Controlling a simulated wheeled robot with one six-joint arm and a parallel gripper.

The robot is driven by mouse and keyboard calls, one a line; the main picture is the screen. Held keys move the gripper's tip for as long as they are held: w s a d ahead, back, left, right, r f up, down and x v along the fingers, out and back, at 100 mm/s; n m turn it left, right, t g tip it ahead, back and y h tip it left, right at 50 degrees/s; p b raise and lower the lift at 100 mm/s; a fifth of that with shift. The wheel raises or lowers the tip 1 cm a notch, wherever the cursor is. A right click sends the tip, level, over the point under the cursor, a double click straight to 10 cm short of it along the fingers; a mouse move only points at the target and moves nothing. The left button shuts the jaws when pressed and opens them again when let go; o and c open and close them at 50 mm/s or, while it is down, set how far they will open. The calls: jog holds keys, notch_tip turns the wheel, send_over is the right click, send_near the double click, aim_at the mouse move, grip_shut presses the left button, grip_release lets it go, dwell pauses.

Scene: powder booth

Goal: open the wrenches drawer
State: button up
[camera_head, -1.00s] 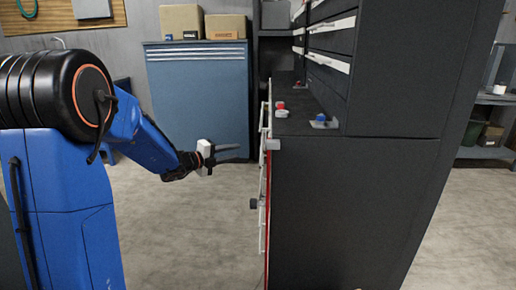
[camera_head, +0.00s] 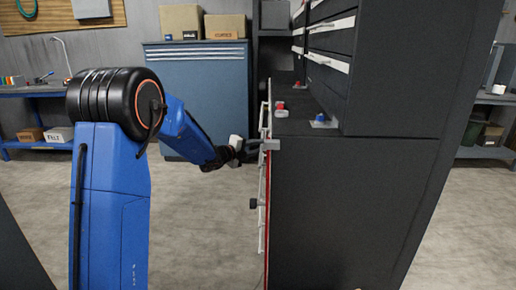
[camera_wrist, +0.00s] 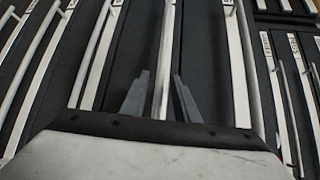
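The tool cabinet (camera_head: 350,195) stands with its drawer fronts edge-on to the head view, at the left of its dark side. My gripper (camera_head: 257,148) reaches the upper part of that front, near the grey latch piece at the top. In the wrist view my gripper (camera_wrist: 162,98) is open, with its two dark fingers apart. A pale drawer handle (camera_wrist: 166,60) runs between the fingers; I cannot tell whether they touch it. The drawer labels are small and slanted, and I cannot tell which one is the wrenches drawer. The drawers look closed.
On the cabinet's ledge are a red item (camera_head: 281,106) and a blue item (camera_head: 322,121), below an upper drawer chest (camera_head: 332,60). A blue cabinet (camera_head: 205,75) with boxes on it stands behind. A workbench (camera_head: 35,90) is at the left. The floor between is clear.

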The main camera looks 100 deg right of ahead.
jog(key=shift+s, duration=0.1)
grip_shut()
jog(key=w+d, duration=0.3)
jog(key=w, duration=0.7)
jog(key=w+d, duration=0.3)
jog(key=w, duration=0.7)
jog(key=w+d, duration=0.4)
jog(key=w, duration=0.7)
grip_release()
